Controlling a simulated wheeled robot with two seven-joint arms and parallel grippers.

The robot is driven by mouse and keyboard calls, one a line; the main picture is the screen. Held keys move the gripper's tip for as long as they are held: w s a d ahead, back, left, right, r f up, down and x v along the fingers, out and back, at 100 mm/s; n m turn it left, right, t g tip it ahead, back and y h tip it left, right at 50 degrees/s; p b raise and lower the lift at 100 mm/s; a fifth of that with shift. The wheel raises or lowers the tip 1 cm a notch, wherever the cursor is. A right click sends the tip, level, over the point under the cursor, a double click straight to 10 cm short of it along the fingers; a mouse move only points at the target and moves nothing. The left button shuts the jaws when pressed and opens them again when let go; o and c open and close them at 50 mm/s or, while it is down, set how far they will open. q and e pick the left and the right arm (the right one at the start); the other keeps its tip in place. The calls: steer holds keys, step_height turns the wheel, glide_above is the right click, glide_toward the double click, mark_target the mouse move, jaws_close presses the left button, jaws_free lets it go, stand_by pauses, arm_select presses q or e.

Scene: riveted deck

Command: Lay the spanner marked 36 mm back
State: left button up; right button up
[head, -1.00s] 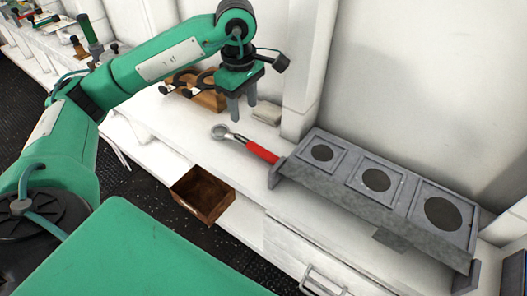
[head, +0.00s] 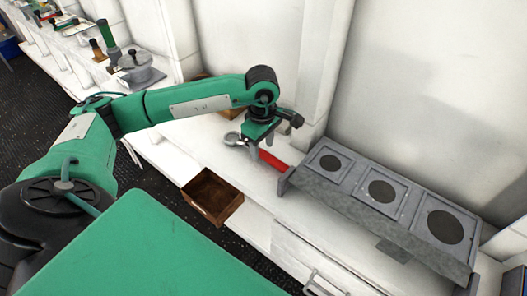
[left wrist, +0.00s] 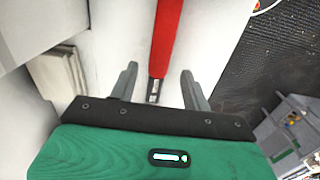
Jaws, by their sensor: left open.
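The spanner lies on the white worktop, with a red handle (head: 272,161) and a grey ring head (head: 232,139). Its size mark cannot be read. The ring head is hidden in that view. My right gripper is not in view.
A grey metal stand (head: 387,219) with three square plates with dark round centres stands right of the spanner, close to the handle's end. An open wooden drawer (head: 213,196) juts out at the front. A wall pillar (head: 322,75) rises behind. A pale block (left wrist: 55,78) lies at left in the wrist view.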

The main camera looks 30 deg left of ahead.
mark_target(264, 151)
arm_select(q)
step_height(264, 151, down, 2)
steer(key=shift+w+d+f+p, duration=0.1)
steer(key=shift+p, duration=0.3)
steer(key=shift+f, duration=0.45)
jaws_close()
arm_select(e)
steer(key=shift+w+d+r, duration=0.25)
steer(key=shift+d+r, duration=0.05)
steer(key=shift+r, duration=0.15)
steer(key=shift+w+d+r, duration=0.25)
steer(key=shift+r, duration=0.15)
arm_select(q)
steer(key=shift+r, duration=0.15)
